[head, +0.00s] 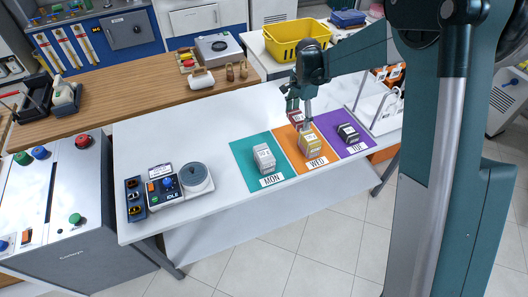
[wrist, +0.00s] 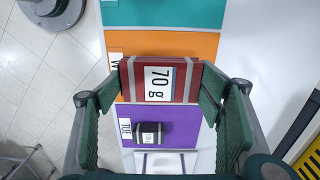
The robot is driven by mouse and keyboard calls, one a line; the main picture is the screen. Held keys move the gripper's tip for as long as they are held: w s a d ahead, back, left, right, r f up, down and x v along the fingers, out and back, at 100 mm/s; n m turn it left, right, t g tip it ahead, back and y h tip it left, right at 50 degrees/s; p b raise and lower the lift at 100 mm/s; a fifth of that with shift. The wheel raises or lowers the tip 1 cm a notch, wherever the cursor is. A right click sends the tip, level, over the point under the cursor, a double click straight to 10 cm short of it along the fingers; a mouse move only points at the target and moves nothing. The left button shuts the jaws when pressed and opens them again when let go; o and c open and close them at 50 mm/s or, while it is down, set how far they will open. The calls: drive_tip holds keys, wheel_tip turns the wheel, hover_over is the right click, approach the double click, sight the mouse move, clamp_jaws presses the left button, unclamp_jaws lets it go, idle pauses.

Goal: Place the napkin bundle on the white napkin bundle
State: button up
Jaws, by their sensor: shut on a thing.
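A red napkin bundle with grey bands and a "70 g" label (wrist: 158,82) is held between the two fingers of my gripper (wrist: 160,90). In the head view the red bundle (head: 295,117) hangs under my gripper (head: 298,104), near the back of the orange WED mat. The white napkin bundle (head: 264,157) sits on the teal MON mat, to the left of and nearer than my gripper. The white bundle does not show in the wrist view.
A yellow bundle (head: 310,143) stands on the orange mat (head: 318,161). A black bundle (head: 348,133) lies on the purple TUE mat (head: 358,147). A scale (head: 195,178) stands on the left of the white table. The table between scale and teal mat (head: 272,181) is clear.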

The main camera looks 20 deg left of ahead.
drive_tip(key=s+a+r+p, duration=0.1)
drive_tip(key=s+a, duration=0.9)
drive_tip(key=s, duration=0.4)
drive_tip(key=shift+s+r+p, duration=0.3)
drive_tip(key=shift+r+p, duration=0.05)
drive_tip(key=shift+p, duration=0.05)
hover_over(264, 153)
drive_tip(key=shift+f, duration=3.15)
drive_tip(key=shift+f, duration=1.85)
drive_tip(key=shift+f, duration=0.15)
drive_tip(key=o, duration=0.5)
drive_tip(key=shift+c, duration=0.2)
drive_tip(key=o, duration=0.4)
